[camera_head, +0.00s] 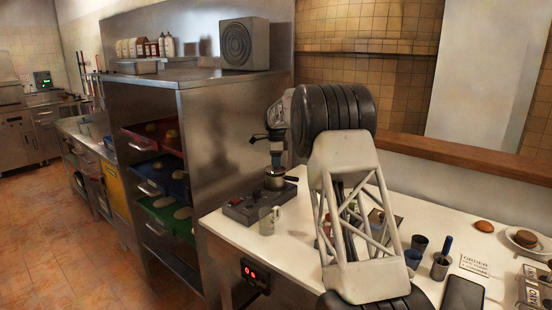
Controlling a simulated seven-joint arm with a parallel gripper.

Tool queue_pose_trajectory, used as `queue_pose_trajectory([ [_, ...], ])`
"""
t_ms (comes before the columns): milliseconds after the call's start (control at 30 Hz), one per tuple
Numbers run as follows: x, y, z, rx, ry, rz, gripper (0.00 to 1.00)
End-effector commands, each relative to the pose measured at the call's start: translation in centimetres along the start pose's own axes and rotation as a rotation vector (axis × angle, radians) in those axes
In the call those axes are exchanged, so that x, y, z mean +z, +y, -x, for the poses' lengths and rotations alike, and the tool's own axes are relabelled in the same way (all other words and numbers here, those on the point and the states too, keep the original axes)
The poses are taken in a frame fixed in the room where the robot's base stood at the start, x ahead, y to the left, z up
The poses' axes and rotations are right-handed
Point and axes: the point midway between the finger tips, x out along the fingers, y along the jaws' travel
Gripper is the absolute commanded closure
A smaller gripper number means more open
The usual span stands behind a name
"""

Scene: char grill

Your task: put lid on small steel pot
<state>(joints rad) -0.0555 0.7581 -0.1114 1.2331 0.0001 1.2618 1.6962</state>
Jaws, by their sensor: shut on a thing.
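The small steel pot (274,183) stands on the dark cooker (240,208) at the left end of the white counter. Its dark handle points right. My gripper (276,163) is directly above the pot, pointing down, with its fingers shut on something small. I take this to be the lid, but it is too small to make out clearly. I cannot tell whether the lid touches the pot rim. My arm comes in from the right and hides part of the counter.
A grey mug (268,220) stands in front of the pot. The steel shelf unit (232,125) rises close on the left. Dark cups (420,245), a steel holder (439,267) and a plate with a bun (525,238) are at the right.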

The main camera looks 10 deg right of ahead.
Motion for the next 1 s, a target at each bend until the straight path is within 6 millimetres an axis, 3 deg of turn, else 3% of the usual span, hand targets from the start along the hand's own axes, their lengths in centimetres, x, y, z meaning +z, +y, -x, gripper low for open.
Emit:
queue_pose_trajectory([
  [700,0.0,0.0,-1.3,0.000,0.000,0.000,0.89],
  [733,0.0,0.0,-1.3,0.000,0.000,0.000,0.65],
  [900,0.0,0.0,-1.3,0.000,0.000,0.000,0.39],
  [1000,0.0,0.0,-1.3,0.000,0.000,0.000,0.37],
])
